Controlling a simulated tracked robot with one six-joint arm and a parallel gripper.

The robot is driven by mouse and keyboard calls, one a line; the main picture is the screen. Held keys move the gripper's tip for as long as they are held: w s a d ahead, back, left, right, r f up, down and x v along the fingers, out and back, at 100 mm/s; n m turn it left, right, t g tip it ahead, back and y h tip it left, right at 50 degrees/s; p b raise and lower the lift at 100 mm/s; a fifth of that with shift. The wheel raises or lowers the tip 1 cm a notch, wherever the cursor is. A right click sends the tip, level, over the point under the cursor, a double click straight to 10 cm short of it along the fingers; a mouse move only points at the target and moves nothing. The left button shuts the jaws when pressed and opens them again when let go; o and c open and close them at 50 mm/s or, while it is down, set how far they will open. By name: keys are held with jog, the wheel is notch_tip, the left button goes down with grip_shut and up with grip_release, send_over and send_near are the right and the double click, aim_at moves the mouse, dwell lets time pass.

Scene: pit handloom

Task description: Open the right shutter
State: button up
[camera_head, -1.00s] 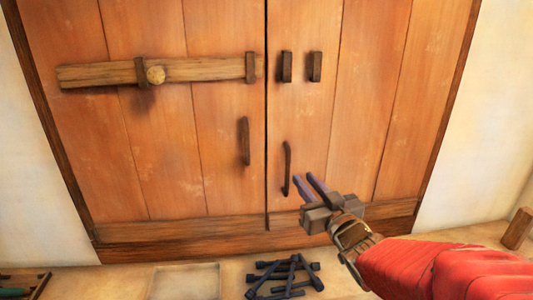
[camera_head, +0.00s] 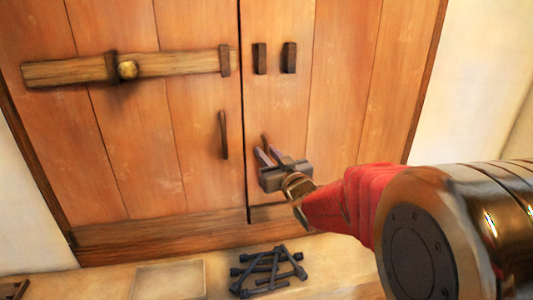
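The right shutter (camera_head: 340,100) is a panel of orange-brown wooden planks, closed flush against the left shutter (camera_head: 140,130). Its dark upright handle (camera_head: 264,139) shows only at the top; the rest is hidden by my gripper. My gripper (camera_head: 264,151) is at this handle, its two bluish fingers pointing up at the door and still apart. I cannot tell whether the fingers touch the handle. The two brackets (camera_head: 260,58) (camera_head: 289,57) on the right shutter are empty.
The left shutter has its own dark handle (camera_head: 223,135). On the ledge below lie a pile of dark metal tools (camera_head: 268,270) and a shallow pale tray (camera_head: 168,281). A pale wall (camera_head: 480,80) stands at the right.

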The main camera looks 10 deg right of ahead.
jog(key=shift+w, duration=0.25)
jog(key=shift+c, duration=0.6)
grip_shut()
jog(key=shift+d, duration=0.15)
jog(key=shift+s, duration=0.1)
